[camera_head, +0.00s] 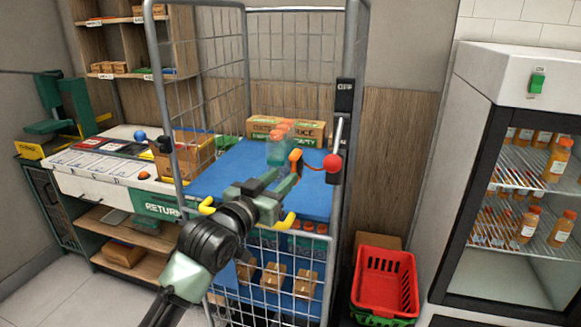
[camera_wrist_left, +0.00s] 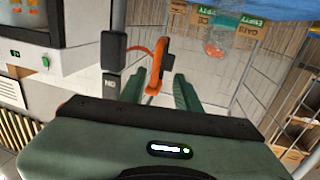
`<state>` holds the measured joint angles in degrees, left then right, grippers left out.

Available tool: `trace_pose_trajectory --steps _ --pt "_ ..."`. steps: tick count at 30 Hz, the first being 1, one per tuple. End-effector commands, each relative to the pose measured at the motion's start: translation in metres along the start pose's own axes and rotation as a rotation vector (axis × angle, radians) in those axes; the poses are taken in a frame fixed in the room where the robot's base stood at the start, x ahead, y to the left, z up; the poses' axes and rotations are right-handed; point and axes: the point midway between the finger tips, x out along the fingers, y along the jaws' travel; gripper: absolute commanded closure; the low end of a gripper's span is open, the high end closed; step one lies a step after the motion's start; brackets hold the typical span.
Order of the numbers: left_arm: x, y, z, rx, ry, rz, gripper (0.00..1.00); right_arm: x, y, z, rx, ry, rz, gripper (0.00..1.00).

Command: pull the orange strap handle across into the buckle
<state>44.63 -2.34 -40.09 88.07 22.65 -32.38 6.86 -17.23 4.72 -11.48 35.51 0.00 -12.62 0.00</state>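The orange strap handle (camera_head: 296,158) hangs at the right side of the cage opening, with a thin red-orange strap running to the right post near a red ball (camera_head: 332,163). My left gripper (camera_head: 283,183) is right at the handle. In the left wrist view the handle (camera_wrist_left: 158,62) stands between its two green fingers (camera_wrist_left: 162,90), which are apart with gaps showing beside it; no firm grip shows. A black block (camera_head: 164,144) on the left post may be the buckle; I cannot tell. My right gripper is not in view.
The wire roll cage (camera_head: 158,75) holds a blue shelf (camera_head: 235,170) with bottles (camera_head: 277,145) and a carton (camera_head: 308,131). A black OFF box (camera_head: 345,96) sits on the right post. Red baskets (camera_head: 386,284) and a fridge (camera_head: 520,170) stand right; a returns counter (camera_head: 100,190) stands left.

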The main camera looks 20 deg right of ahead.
Motion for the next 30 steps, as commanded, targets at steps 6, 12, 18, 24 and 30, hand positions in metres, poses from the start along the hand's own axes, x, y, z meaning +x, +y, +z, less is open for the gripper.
trace_pose_trajectory --steps 6,12,18,24,30 --pt "0.032 0.0 -0.002 0.0 -0.001 -0.001 0.67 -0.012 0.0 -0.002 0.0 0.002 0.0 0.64" --pt "0.046 0.0 -0.001 0.0 0.0 -0.001 0.67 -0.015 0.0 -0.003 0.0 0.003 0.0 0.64" --pt "0.05 0.0 0.0 0.0 0.0 -0.001 0.67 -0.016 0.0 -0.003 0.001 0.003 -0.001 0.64" --pt "0.05 0.0 0.0 0.0 0.0 -0.001 0.81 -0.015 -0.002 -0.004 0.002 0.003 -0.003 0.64" --pt "0.05 -0.001 0.0 0.0 0.0 -0.001 1.0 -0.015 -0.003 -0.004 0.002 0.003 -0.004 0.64"
